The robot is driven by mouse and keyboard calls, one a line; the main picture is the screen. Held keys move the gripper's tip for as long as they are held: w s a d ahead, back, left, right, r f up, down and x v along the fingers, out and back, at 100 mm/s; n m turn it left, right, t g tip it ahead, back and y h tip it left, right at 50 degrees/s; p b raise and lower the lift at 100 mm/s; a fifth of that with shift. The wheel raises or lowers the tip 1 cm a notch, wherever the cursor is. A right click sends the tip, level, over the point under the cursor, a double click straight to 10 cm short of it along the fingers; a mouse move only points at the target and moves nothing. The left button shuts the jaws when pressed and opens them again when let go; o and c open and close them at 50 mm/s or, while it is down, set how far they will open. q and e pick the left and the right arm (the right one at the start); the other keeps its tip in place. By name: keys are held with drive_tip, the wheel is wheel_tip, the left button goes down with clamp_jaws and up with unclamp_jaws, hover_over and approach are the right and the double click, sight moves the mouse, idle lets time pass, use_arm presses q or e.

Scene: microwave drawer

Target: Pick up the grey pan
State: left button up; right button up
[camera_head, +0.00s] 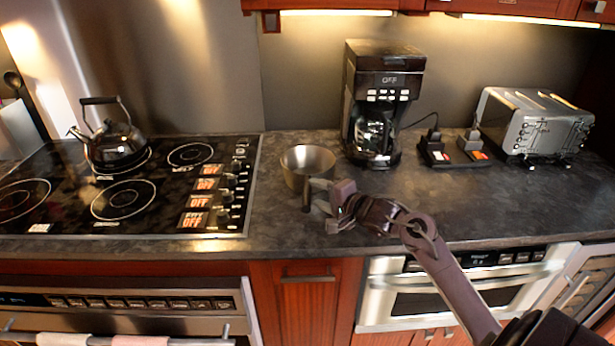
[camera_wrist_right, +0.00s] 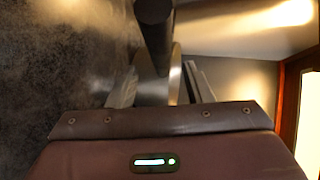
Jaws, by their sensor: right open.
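The grey pan (camera_head: 309,158), a small metal pan, stands on the counter to the right of the cooktop in the head view. Its dark handle (camera_head: 306,196) points toward the counter's front. My right gripper (camera_head: 318,196) comes in from the right and is at the handle, its jaws open. In the right wrist view, the dark handle (camera_wrist_right: 153,35) stands out between and beyond the two fingers of my right gripper (camera_wrist_right: 160,88), with part of the pan (camera_wrist_right: 152,88) behind it. I cannot tell whether a finger touches the handle. My left gripper is not in view.
A cooktop (camera_head: 120,232) with a black kettle (camera_head: 115,145) lies left of the pan. A coffee maker (camera_head: 380,100) stands just behind and right, and a toaster (camera_head: 535,122) at the far right. The counter (camera_head: 450,205) is clear toward its front right.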

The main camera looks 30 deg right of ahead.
sight(308, 188)
drive_tip(key=x, duration=0.3)
drive_tip(key=shift+w+r+p, duration=0.15)
drive_tip(key=shift+w+p, duration=0.1)
drive_tip(key=shift+p, duration=0.05)
drive_tip(key=shift+x, duration=0.95)
drive_tip(key=shift+d, duration=0.1)
drive_tip(key=c, duration=0.8)
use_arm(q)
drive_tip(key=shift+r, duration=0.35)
use_arm(e)
clamp_jaws()
